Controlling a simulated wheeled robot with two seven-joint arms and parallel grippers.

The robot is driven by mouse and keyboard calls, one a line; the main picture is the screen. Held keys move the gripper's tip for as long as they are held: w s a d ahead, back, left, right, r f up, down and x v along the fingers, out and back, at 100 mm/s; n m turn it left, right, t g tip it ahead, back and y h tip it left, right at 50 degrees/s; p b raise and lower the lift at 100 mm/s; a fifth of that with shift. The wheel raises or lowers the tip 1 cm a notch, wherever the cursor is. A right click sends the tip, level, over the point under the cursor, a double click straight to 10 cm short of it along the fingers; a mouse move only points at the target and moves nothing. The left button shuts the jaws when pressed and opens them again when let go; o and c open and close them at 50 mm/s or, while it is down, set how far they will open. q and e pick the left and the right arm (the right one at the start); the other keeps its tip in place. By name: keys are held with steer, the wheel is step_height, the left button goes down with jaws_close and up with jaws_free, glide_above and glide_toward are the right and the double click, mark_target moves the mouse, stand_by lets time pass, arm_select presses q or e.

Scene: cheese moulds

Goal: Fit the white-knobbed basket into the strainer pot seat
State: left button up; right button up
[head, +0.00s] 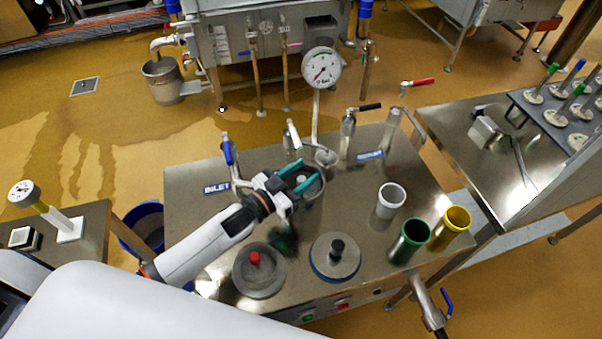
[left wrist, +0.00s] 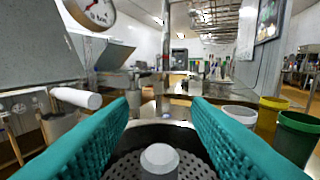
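My left gripper (head: 296,178) has teal fingers and reaches over a round metal pot (head: 316,190) at the back middle of the steel table. In the left wrist view, the gripper (left wrist: 160,104) is open, with its fingers wide apart. The pale knob (left wrist: 160,158) is low between them, with clear space on both sides. Around the knob is the perforated plate of the basket (left wrist: 190,168), inside a dark round rim (left wrist: 160,128). The fingers and arm hide much of the pot in the head view. I cannot tell how deep the basket sits. My right gripper is not in view.
A red-knobbed lid (head: 259,280) and a black-knobbed disc (head: 337,268) lie at the front. White (head: 388,208), green (head: 410,245) and yellow (head: 455,222) cups stand right. A pressure gauge (head: 321,68) and several valve handles rise along the back.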

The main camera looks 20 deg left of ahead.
arm_select(q)
steer(key=shift+s+f, duration=0.1)
steer(key=shift+f, duration=0.1)
steer(key=shift+s+a+f, duration=0.15)
steer(key=shift+s+a, duration=0.1)
steer(key=shift+s, duration=0.2)
steer(key=b+v, duration=0.2)
steer(key=v, duration=0.9)
steer(key=shift+r+b, duration=0.3)
steer(key=shift+r, duration=0.05)
steer(key=shift+w, duration=0.1)
